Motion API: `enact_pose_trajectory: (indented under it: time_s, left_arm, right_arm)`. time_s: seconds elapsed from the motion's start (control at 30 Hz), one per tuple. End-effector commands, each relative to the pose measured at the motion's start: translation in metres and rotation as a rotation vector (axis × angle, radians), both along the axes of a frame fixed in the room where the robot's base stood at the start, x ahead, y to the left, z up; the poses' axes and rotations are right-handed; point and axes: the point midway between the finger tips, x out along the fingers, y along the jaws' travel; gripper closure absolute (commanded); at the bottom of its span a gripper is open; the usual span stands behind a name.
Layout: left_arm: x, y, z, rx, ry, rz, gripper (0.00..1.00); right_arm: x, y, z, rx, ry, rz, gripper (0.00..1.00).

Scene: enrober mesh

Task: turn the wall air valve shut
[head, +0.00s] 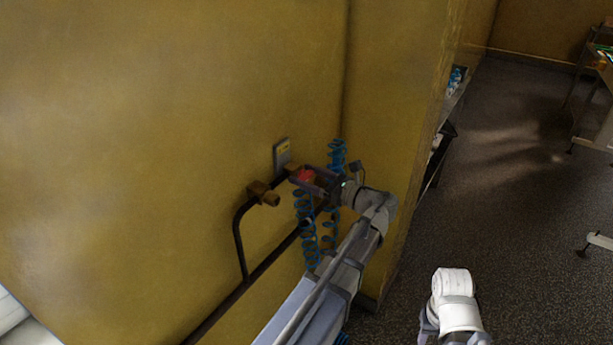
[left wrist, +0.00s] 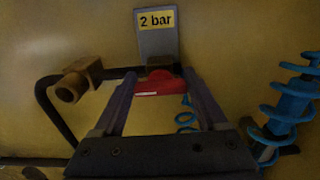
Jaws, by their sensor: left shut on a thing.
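The wall air valve has a red handle (head: 304,176) on a dark pipe against the yellow wall. In the left wrist view the red handle (left wrist: 160,86) lies between the fingertips, below a "2 bar" plate (left wrist: 157,38). My left gripper (head: 308,180) is shut on the red handle, and its fingers (left wrist: 160,92) hide the handle's sides. The valve body behind the handle is mostly hidden. My right gripper is not clearly in view; a white link of my right arm shows at the bottom right of the head view.
A brass fitting (head: 263,194) juts from the wall left of the valve and also shows in the left wrist view (left wrist: 74,84). Blue coiled hoses (head: 306,225) hang beside and below my left gripper. A wall corner stands to the right, with open floor (head: 520,200) beyond.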

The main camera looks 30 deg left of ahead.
Motion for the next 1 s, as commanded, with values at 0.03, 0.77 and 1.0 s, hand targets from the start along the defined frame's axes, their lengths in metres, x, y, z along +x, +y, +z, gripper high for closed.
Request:
enact_pose_trajectory:
  time_s: [0.03, 0.77, 1.0]
  left_arm:
    - [0.0000, -0.0001, -0.0001, 0.000, -0.001, 0.000, 0.81]
    - [-0.0023, 0.0000, -0.0008, -0.035, -0.447, 0.000, 0.81]
    - [-0.0032, 0.0001, -0.0014, -0.053, -0.674, 0.000, 0.81]
  right_arm:
    - [0.0000, 0.0000, 0.0000, 0.000, 0.000, 0.000, 0.50]
    - [0.0000, 0.0000, -0.0007, 0.000, 0.000, 0.000, 0.50]
    - [0.0000, 0.0000, -0.0013, 0.000, 0.000, 0.000, 0.50]
